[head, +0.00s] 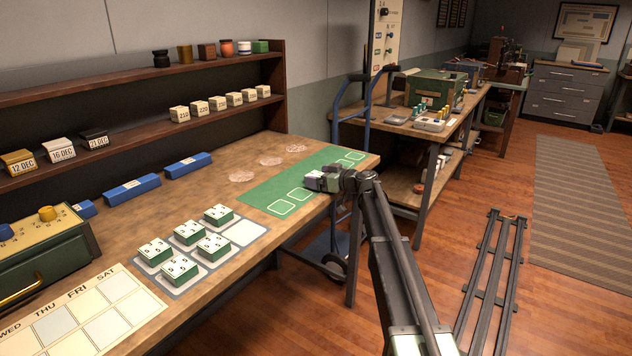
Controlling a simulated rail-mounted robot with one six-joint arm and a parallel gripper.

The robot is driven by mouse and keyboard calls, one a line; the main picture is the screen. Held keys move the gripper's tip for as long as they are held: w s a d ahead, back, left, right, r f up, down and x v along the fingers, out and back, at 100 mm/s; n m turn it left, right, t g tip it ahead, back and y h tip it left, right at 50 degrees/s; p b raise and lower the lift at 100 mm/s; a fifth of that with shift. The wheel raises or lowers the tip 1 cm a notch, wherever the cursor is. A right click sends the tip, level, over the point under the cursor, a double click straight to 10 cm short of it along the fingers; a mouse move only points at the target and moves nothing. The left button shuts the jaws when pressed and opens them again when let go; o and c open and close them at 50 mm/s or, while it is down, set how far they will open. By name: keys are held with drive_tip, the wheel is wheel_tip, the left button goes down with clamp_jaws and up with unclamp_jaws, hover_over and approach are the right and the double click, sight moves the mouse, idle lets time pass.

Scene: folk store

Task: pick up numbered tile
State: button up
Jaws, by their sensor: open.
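Several numbered tiles (214,246), green with white tops, sit in the marked squares of a grey mat (208,277) on the wooden bench. One square (245,232) at the mat's right is empty. The digits on the tiles are too small to read surely. A green mat (252,195) with outlined squares lies farther back along the bench. My gripper (314,180) is over the front edge of this green mat, to the right of and apart from the tiles. It is open; its jaws are small in view, and I see no tile between them.
Blue blocks (187,166) and a green box with knobs (45,255) line the bench's back. Above, a shelf (140,138) holds date blocks and numbered blocks (217,104). A calendar sheet (85,315) lies at front left. A blue hand truck (363,110) stands behind my gripper.

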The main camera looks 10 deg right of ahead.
drive_tip(key=shift+x, duration=0.8)
drive_tip(key=c, duration=1.1)
drive_tip(key=shift+r, duration=0.1)
